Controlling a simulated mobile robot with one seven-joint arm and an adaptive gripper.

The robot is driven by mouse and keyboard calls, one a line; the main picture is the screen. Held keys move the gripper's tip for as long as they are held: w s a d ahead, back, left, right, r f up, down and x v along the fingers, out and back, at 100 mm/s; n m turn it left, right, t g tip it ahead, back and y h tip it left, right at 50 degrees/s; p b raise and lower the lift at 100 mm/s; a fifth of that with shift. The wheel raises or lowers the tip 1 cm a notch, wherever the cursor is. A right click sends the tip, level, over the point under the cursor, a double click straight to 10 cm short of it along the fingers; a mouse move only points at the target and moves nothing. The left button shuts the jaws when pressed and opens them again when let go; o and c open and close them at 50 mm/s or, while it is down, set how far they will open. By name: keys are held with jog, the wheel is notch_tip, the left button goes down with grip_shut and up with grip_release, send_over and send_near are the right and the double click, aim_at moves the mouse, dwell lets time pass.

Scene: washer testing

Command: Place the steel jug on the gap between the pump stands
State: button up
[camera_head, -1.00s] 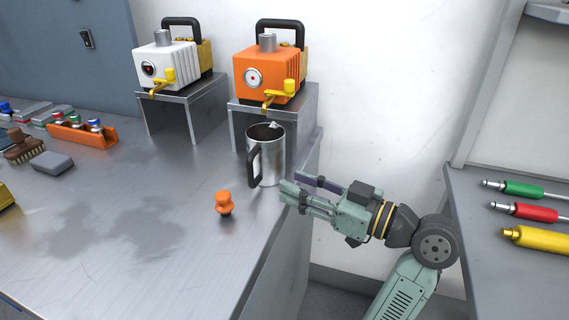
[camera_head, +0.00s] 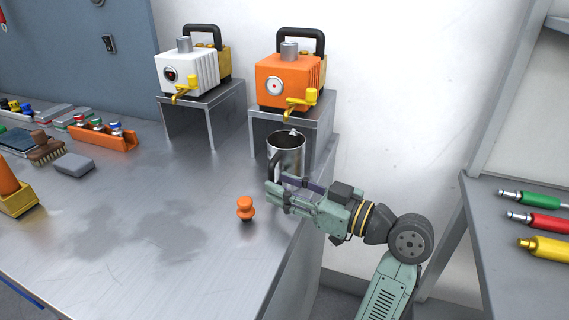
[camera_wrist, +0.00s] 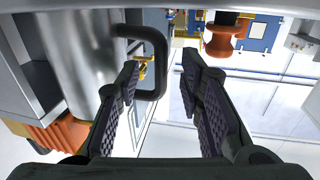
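The steel jug (camera_head: 290,148) stands upright on the bench in front of the orange pump's stand (camera_head: 257,133), its black handle toward the front left. The white pump's stand (camera_head: 202,128) is to the left, and the gap (camera_head: 232,142) between the stands is empty. My gripper (camera_head: 272,192) is low in front of the jug and hides its lower part. In the wrist view, the padded fingers (camera_wrist: 158,78) are apart. The jug body (camera_wrist: 78,60) is left of them, and the black handle (camera_wrist: 160,62) shows between the fingertips, nearer the left one; contact cannot be told.
An orange knob-like piece (camera_head: 246,208) stands on the bench just left of my gripper. A white pump (camera_head: 190,72) and an orange pump (camera_head: 285,80) sit on the stands. The bench's right edge is close to the jug. The bench middle is clear.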

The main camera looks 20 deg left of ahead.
jog(key=x, duration=0.3)
jog(key=shift+a+r+p, duration=0.15)
jog(key=shift+a+p, duration=0.15)
jog(key=shift+p, duration=0.05)
grip_shut()
dwell(0.4)
